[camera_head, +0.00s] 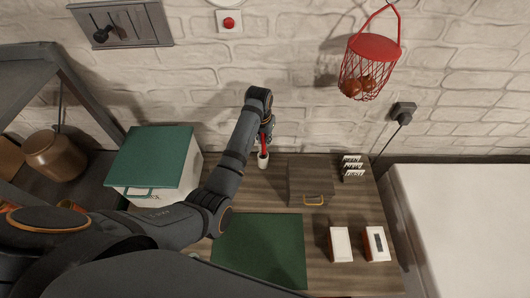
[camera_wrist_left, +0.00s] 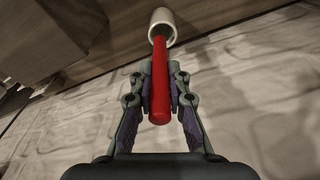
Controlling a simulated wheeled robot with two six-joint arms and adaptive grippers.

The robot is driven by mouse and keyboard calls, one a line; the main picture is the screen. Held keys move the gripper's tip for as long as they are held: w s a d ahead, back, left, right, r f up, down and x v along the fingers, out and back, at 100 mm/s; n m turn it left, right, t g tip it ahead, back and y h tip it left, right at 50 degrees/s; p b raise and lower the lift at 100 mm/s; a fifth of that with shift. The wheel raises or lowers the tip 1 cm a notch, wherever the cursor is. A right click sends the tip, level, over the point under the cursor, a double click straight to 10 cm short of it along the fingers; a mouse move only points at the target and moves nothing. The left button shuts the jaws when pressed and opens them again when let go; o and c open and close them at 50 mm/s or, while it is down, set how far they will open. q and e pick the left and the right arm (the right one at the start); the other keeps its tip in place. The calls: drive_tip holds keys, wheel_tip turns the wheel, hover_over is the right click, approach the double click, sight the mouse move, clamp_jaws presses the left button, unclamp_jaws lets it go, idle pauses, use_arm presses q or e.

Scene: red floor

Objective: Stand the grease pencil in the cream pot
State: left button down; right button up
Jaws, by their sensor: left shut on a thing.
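The grease pencil (camera_wrist_left: 160,85) is a red stick. My left gripper (camera_wrist_left: 160,82) is shut on it, with a finger on each side. In the head view the pencil (camera_head: 263,143) points down from the left gripper (camera_head: 266,132) towards the pot. The cream pot (camera_head: 263,160) is small and stands near the back edge of the table. In the left wrist view the pencil's far end overlaps the mouth of the pot (camera_wrist_left: 163,19); I cannot tell how deep it reaches inside. My right gripper is not in view.
A brown box with a yellow handle (camera_head: 309,183) stands right of the pot. A green-lidded white bin (camera_head: 155,160) is at the left. A green mat (camera_head: 259,250) and two white-topped blocks (camera_head: 341,244) lie in front. The brick wall is close behind.

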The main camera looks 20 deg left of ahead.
sight(263, 149)
use_arm(q)
drive_tip(key=f, duration=0.2)
drive_tip(key=shift+w+a+f, duration=0.2)
drive_tip(key=shift+a+f, duration=0.05)
drive_tip(key=shift+f, duration=0.05)
drive_tip(key=shift+w+f, duration=0.1)
drive_tip(key=shift+f, duration=0.45)
wheel_tip(263, 149, down, 2)
drive_tip(key=shift+f+p, duration=0.15)
drive_tip(key=shift+p, duration=0.2)
drive_tip(key=shift+f, duration=0.25)
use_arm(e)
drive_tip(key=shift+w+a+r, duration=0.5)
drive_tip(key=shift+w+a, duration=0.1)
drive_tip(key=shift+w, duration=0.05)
use_arm(q)
drive_tip(key=shift+f, duration=0.1)
drive_tip(key=c, duration=1.4)
unclamp_jaws()
drive_tip(key=shift+c, duration=0.2)
drive_tip(key=shift+o, duration=0.6)
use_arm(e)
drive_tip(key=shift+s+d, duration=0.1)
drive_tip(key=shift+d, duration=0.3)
